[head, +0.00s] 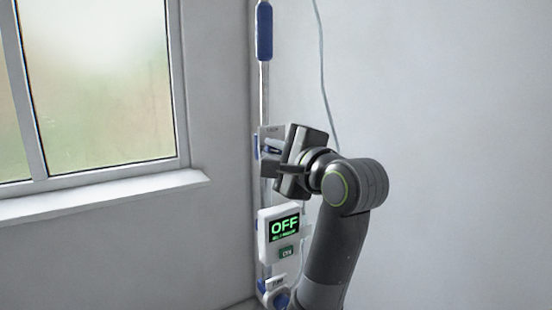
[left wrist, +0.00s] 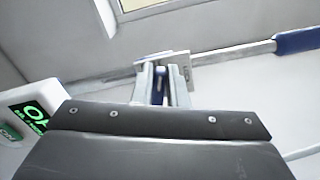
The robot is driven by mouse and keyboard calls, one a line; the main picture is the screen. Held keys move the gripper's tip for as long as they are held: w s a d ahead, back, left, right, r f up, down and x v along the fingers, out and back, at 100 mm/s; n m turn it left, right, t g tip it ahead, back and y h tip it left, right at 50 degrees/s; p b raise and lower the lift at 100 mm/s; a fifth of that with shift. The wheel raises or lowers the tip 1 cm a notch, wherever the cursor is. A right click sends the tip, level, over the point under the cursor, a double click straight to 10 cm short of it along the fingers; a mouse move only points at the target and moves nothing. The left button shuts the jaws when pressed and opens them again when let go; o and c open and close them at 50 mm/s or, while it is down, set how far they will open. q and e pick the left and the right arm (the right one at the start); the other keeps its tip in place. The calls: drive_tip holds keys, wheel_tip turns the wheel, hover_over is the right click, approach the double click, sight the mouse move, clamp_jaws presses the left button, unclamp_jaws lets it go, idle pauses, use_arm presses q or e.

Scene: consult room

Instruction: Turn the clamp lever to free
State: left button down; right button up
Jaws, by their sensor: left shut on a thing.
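The clamp (head: 266,131) is a pale plate with small lettering, mounted on a vertical metal pole in the head view. It also shows beyond the fingers in the left wrist view (left wrist: 186,68). My left gripper (head: 272,150) is at the clamp, its fingers pointing left toward the pole. In the left wrist view its two fingers (left wrist: 162,88) close around the blue clamp lever (left wrist: 160,74). The fingers and gripper body hide much of the lever, so its exact angle is hard to tell. My right gripper is in neither view.
A white box (head: 263,234) with a green "OFF" display is on the pole just below the clamp. A blue sleeve (head: 264,32) covers the pole higher up. A thin cable (head: 322,60) hangs along the wall. A window sill (head: 110,194) juts out at left.

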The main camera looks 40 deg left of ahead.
use_arm(q)
drive_tip(key=shift+s+f+n+b, duration=0.1)
drive_tip(key=shift+f+n+b, duration=0.15)
drive_tip(key=shift+n+b, duration=0.5)
drive_tip(key=shift+f+n+b, duration=0.2)
drive_tip(key=shift+n+b, duration=0.05)
drive_tip(key=shift+n, duration=0.9)
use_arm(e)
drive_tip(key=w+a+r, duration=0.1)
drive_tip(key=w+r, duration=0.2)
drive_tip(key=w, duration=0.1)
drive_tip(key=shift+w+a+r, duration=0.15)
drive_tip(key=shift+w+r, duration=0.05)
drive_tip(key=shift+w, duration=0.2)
use_arm(q)
drive_tip(key=c, duration=1.4)
unclamp_jaws()
drive_tip(key=shift+c, duration=0.2)
drive_tip(key=shift+d, duration=0.1)
